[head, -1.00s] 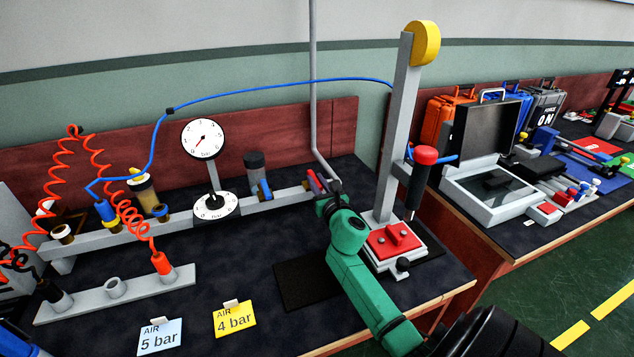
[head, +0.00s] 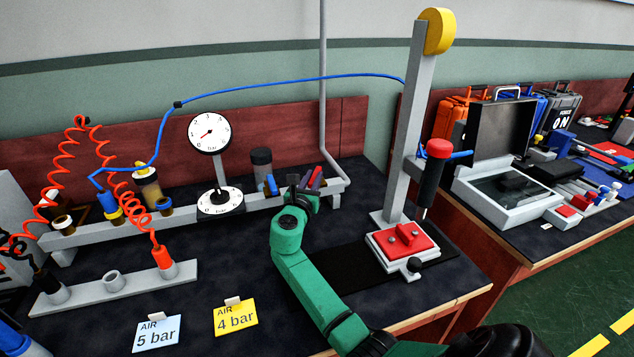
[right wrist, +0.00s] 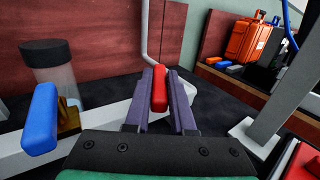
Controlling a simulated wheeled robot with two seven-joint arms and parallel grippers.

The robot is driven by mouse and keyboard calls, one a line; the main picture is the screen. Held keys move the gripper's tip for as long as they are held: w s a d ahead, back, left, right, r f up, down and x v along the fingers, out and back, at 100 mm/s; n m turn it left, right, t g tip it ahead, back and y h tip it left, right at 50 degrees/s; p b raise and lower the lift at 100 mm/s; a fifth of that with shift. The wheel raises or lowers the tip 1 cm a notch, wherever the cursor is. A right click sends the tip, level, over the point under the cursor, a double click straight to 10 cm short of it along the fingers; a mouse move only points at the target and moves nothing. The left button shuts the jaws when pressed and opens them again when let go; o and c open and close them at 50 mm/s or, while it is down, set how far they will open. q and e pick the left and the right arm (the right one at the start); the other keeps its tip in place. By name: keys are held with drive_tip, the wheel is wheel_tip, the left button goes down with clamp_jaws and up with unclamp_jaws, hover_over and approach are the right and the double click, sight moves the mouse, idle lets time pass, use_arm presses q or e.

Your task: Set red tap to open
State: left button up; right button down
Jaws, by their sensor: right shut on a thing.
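The red tap's handle (right wrist: 159,88) is between the two purple fingers of my right gripper (right wrist: 160,100) in the right wrist view. The gripper is shut on it, and the handle lies lengthwise between the fingers, pointing away from the wrist. The tap's body is hidden. In the head view my right gripper (head: 311,179) is at the right end of the grey pipe rail (head: 245,199), where little of the red handle shows. My left gripper is not in view.
A blue tap handle (right wrist: 40,118) is left of my gripper. A grey upright pipe (head: 323,90) rises just behind it. A press with a red-topped base (head: 403,240) stands to the right.

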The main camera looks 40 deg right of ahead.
drive_tip(key=shift+w+a+f+m+g+h, duration=0.15)
drive_tip(key=shift+m+g+h, duration=0.15)
drive_tip(key=shift+m+g, duration=0.15)
drive_tip(key=c, duration=0.8)
unclamp_jaws()
drive_tip(key=shift+o, duration=0.2)
drive_tip(key=v, duration=1.4)
drive_tip(key=shift+a, duration=0.25)
